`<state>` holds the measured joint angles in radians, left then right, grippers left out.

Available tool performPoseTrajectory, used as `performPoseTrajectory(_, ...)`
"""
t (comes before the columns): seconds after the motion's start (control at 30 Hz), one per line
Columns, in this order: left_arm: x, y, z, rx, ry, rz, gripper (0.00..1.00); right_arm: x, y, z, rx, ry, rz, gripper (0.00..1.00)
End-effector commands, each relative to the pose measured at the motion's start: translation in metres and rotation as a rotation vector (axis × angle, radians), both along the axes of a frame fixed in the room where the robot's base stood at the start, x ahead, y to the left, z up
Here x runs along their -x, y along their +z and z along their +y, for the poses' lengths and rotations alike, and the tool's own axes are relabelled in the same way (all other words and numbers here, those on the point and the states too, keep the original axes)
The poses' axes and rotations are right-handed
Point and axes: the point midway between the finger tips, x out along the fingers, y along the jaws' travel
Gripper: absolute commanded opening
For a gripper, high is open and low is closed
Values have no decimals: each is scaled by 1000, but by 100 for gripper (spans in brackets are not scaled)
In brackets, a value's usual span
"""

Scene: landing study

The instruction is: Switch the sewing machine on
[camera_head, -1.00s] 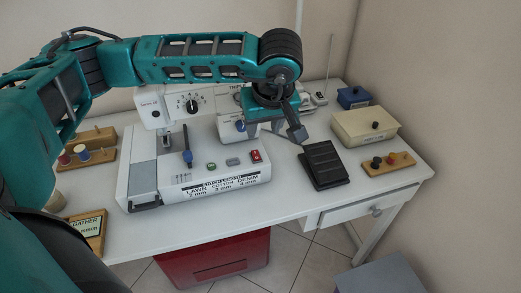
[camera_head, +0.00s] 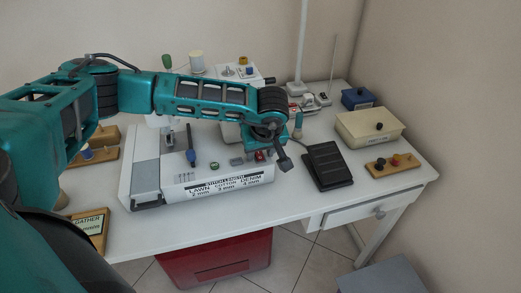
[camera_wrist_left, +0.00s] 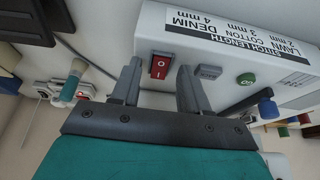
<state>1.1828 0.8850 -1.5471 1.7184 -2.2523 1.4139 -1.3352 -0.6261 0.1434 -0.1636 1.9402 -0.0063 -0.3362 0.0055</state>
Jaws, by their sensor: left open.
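The white sewing machine (camera_head: 205,173) stands on the table with a stitch-length label on its base; it also fills the upper right of the left wrist view (camera_wrist_left: 225,55). Its red rocker switch (camera_wrist_left: 159,66), marked O and I, shows in the left wrist view; in the head view the gripper mostly hides it. My left gripper (camera_head: 270,153) is low over the right end of the base. In the left wrist view its open fingers (camera_wrist_left: 158,80) stand on either side of the switch with nothing held. Contact cannot be told. My right gripper is out of view.
A grey button (camera_wrist_left: 208,72) and a green button (camera_wrist_left: 245,79) sit beside the switch. A black pedal (camera_head: 327,165) lies right of the machine. A cream box (camera_head: 368,126), blue box (camera_head: 355,97) and wooden board with knobs (camera_head: 393,166) stand further right. The front table strip is clear.

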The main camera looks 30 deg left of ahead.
Motion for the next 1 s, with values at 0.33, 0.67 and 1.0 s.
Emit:
performPoseTrajectory(0.33, 0, 0, 0, 0, 0, 0, 27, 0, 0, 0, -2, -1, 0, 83)
performPoseTrajectory(0.67, 0, 0, 0, -1, 0, 1, 0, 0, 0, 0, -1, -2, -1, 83)
performPoseTrajectory(1.0, -3, 2, 4, 72, 7, 64, 0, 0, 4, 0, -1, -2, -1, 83)
